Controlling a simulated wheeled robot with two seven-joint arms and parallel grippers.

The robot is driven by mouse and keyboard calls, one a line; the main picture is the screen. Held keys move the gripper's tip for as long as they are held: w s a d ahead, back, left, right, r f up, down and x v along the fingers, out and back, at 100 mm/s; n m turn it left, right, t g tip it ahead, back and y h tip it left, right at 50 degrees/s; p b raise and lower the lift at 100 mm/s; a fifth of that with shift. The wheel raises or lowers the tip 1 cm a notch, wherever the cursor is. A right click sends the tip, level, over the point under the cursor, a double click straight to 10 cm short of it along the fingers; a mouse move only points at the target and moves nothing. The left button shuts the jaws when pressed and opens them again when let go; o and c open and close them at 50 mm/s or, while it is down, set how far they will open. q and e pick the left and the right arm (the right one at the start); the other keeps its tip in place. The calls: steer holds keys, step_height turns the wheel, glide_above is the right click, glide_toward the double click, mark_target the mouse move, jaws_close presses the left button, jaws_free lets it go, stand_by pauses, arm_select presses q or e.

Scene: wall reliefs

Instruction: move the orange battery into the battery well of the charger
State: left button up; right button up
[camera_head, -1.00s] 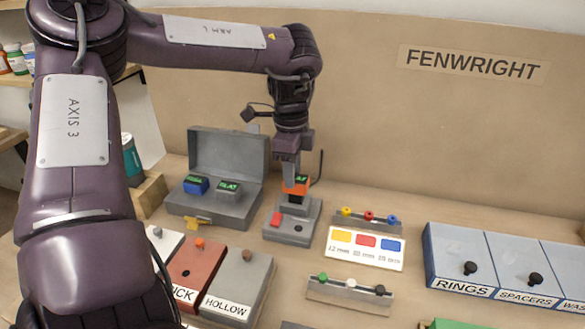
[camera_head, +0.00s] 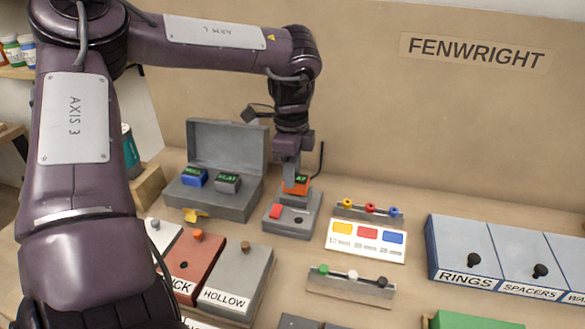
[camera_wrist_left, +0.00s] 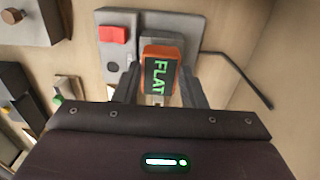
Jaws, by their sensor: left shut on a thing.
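The orange battery (camera_head: 297,184) is held upright between the fingers of my left gripper (camera_head: 292,177). In the left wrist view, the battery (camera_wrist_left: 160,72) shows a dark face with green lettering reading FLAT. The gripper is shut on it. The charger (camera_head: 289,228) is a grey unit on the bench with a red button and a dark round spot at its front. The battery is over the charger's raised rear block. The block and battery hide the well, so I cannot tell whether the battery's lower end is inside. My right gripper is not in view.
An open grey case (camera_head: 222,205) with a blue and a grey battery stands left of the charger. A colour-labelled card (camera_head: 366,240) and small peg racks are to the right. Lidded boxes (camera_head: 227,285) stand in front left. A dark cable rises behind the charger.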

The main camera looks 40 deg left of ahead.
arm_select(q)
steer(key=shift+f, duration=0.3)
steer(key=o, duration=1.4)
steer(key=shift+c, duration=0.2)
steer(key=shift+r, duration=0.1)
step_height(320, 180, up, 8)
steer(key=shift+a+f, duration=0.1)
steer(key=shift+f, duration=0.05)
